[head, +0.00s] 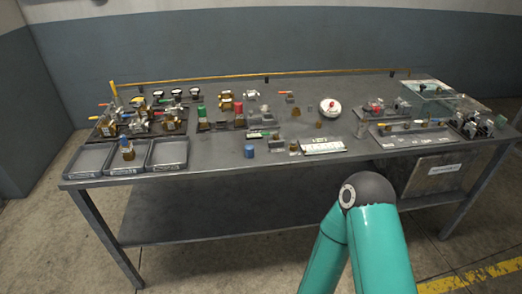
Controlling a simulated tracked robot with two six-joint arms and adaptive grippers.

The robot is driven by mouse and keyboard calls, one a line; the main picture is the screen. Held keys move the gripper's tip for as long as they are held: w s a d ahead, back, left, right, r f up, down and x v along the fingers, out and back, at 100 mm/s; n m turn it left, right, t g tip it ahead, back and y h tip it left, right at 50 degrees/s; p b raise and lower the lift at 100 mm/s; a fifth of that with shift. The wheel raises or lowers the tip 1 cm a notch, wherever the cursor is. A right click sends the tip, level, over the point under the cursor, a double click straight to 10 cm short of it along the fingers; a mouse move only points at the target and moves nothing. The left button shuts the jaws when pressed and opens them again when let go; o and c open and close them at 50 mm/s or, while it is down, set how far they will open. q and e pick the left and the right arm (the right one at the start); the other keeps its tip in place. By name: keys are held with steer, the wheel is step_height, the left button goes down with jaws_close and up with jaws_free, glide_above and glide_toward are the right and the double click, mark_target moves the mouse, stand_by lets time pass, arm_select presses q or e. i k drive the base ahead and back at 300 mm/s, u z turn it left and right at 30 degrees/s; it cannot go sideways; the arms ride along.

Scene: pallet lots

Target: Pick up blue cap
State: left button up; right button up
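A small blue cylindrical piece (249,151), which looks like the blue cap, stands on the dark workbench (220,165) near its front edge, left of the middle. A brass-coloured part with a blue top (127,143) stands at the middle tray on the left. Neither gripper shows in the head view. A teal arm of mine comes up from the bottom, right of the middle, with its dark joint in front of the bench's front edge. Nothing touches the blue piece.
Three shallow grey trays (85,160) line the front left edge. Several valves (135,117) crowd behind them. A white labelled block (322,147) and small grey blocks are right of the blue piece. A round gauge (330,107) lies farther back. Small parts fill trays (395,141) at right.

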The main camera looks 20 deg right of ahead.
mark_target(249, 148)
steer(key=i, duration=0.9)
steer(key=z, duration=0.05)
